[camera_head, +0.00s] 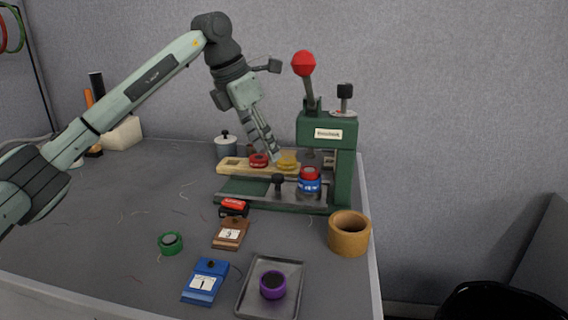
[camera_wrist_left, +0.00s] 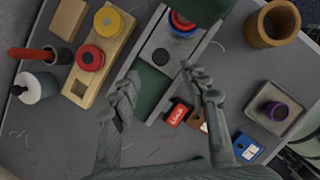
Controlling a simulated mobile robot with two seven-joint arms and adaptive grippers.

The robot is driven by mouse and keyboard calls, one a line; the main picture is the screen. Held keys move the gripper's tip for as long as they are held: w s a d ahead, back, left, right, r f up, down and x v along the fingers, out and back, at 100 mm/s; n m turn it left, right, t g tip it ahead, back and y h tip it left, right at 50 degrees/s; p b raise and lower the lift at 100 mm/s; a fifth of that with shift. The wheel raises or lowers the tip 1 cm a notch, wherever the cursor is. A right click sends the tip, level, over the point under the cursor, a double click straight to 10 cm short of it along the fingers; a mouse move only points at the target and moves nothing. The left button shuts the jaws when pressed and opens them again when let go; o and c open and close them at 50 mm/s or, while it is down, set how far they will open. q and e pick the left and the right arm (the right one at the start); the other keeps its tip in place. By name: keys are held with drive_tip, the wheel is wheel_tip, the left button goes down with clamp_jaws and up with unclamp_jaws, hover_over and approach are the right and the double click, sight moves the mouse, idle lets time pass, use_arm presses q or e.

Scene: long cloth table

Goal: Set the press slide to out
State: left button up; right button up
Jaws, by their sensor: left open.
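The green press (camera_head: 327,130) stands at the table's right edge, its red-ball lever (camera_head: 304,64) raised. Its grey slide (camera_head: 296,196) lies along the green base, with a black knob (camera_head: 278,182) on its left part. A blue cup with a red piece (camera_head: 310,181) sits towards the right, below the press head. The wrist view shows the slide (camera_wrist_left: 178,50) beyond my fingers and the blue and red piece (camera_wrist_left: 183,24) at its top. My left gripper (camera_head: 272,157) is open and empty, above and behind the knob; it also shows in the wrist view (camera_wrist_left: 158,82). My right gripper is not in view.
A wooden rack (camera_head: 234,166) with red and yellow pieces is behind the slide. A red and black stamp-like item (camera_head: 233,207), brown tag block (camera_head: 230,234), blue block (camera_head: 205,281), metal tray (camera_head: 254,300) and wooden cup (camera_head: 349,236) stand in front. The left tabletop is mostly clear.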

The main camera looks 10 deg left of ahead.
sight(276, 175)
use_arm(q)
drive_tip(key=x, duration=0.7)
drive_tip(key=shift+d+f, duration=0.1)
drive_tip(key=shift+f, duration=0.15)
clamp_jaws()
